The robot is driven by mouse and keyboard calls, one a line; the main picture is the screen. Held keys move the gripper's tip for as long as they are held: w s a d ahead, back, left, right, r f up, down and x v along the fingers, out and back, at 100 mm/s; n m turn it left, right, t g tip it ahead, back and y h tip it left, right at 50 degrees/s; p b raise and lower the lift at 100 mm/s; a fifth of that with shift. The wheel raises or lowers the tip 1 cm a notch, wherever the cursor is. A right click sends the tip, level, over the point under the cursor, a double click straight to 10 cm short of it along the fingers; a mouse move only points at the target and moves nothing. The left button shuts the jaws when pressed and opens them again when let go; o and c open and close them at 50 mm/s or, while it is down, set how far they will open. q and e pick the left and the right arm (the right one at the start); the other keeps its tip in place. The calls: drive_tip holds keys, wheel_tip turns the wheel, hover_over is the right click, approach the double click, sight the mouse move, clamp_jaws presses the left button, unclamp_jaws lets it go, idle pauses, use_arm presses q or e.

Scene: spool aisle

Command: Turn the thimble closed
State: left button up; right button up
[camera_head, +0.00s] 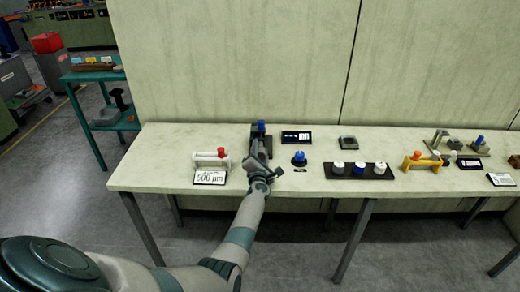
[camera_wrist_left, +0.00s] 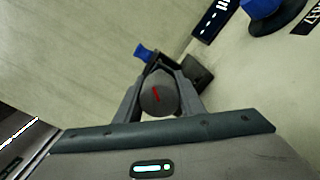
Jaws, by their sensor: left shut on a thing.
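The thimble (camera_wrist_left: 158,97) is a round dark grey knob with a red line on its end face. In the left wrist view the red line lies slightly tilted. My left gripper (camera_wrist_left: 163,88) is shut on the thimble, one finger on each side. A dark fixture with a blue knob (camera_wrist_left: 146,52) stands behind it; the blue knob also shows in the head view (camera_head: 261,127). In the head view my left gripper (camera_head: 257,158) reaches over the bench, and its fingers and wrist hide the thimble. My right gripper is not in view.
The pale bench (camera_head: 230,135) stands against a wall. Left of my gripper is a white stand with a red knob (camera_head: 221,153) and a "500 µm" card (camera_head: 210,177). To the right are a blue-topped puck (camera_head: 299,158), a dark display (camera_head: 297,137) and a black tray of knobs (camera_head: 387,171).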

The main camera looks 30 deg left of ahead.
use_arm(q)
drive_tip(key=m+p, duration=0.1)
drive_tip(key=m, duration=0.6)
drive_tip(key=shift+r+p, duration=0.1)
drive_tip(key=shift+p, duration=0.3)
drive_tip(key=m+p, duration=0.1)
drive_tip(key=m, duration=0.5)
drive_tip(key=shift+m+p, duration=0.3)
drive_tip(key=shift+m, duration=0.1)
drive_tip(key=m, duration=0.4)
drive_tip(key=shift+m+p, duration=0.3)
drive_tip(key=shift+p, duration=0.1)
drive_tip(key=m, duration=0.4)
drive_tip(key=shift+d, duration=0.1)
drive_tip(key=shift+m, duration=0.3)
drive_tip(key=o, duration=1)
drive_tip(key=shift+o, duration=0.2)
drive_tip(key=shift+r+p, duration=0.1)
drive_tip(key=shift+p, duration=0.2)
